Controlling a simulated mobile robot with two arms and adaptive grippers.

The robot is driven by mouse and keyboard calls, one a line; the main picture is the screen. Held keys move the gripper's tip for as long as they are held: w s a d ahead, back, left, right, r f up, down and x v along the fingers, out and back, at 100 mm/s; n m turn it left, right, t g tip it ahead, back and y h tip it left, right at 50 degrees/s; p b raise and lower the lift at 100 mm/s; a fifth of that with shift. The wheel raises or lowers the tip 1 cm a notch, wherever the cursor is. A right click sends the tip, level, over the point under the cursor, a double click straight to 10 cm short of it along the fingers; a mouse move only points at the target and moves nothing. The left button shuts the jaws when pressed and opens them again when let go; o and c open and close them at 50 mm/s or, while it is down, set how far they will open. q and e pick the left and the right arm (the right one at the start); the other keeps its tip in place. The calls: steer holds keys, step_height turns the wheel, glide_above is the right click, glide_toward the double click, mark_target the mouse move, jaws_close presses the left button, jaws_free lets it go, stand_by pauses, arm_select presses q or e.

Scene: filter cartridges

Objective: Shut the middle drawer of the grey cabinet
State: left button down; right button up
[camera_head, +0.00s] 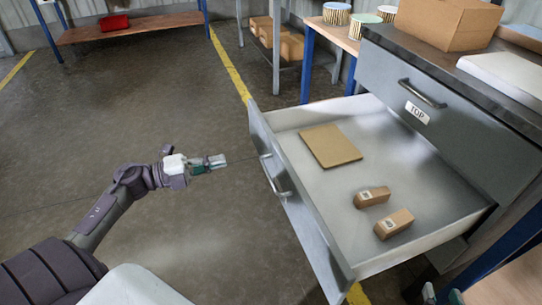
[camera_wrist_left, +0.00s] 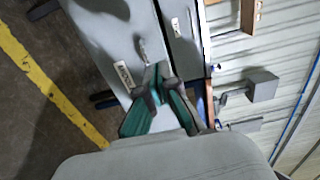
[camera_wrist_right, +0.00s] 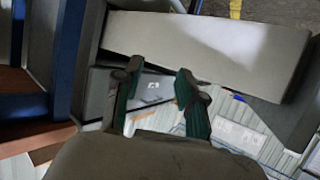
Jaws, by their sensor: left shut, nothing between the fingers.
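The middle drawer (camera_head: 300,205) of the grey cabinet is pulled far out, its front with a bar handle (camera_head: 275,178) facing left. In the left wrist view its front carries a label (camera_wrist_left: 123,74) that appears to read MIDDLE. My left gripper (camera_head: 222,161) is shut and empty, in front of the drawer front and apart from it in the head view. My right gripper (camera_wrist_right: 158,88) has its fingers apart with nothing between them. In the head view only a bit of it shows low at the right, beside the cabinet.
The drawer holds a flat tan board (camera_head: 330,146) and two small brown boxes (camera_head: 372,197). The top drawer (camera_head: 440,105), labelled TOP, is shut above. A cardboard box (camera_head: 447,22) stands on the cabinet. The floor left of the drawer is clear. Shelving (camera_head: 290,45) stands behind.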

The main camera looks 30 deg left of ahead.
mark_target(273, 148)
arm_select(q)
steer(key=b+x, duration=0.2)
steer(key=x, duration=0.9)
steer(key=shift+w, duration=0.15)
steer(key=shift+x, duration=0.8)
arm_select(e)
step_height(273, 148, up, 9)
steer(key=w+a+t+y, duration=0.2)
steer(key=t, duration=0.4)
arm_select(q)
steer(key=shift+w+d, duration=0.1)
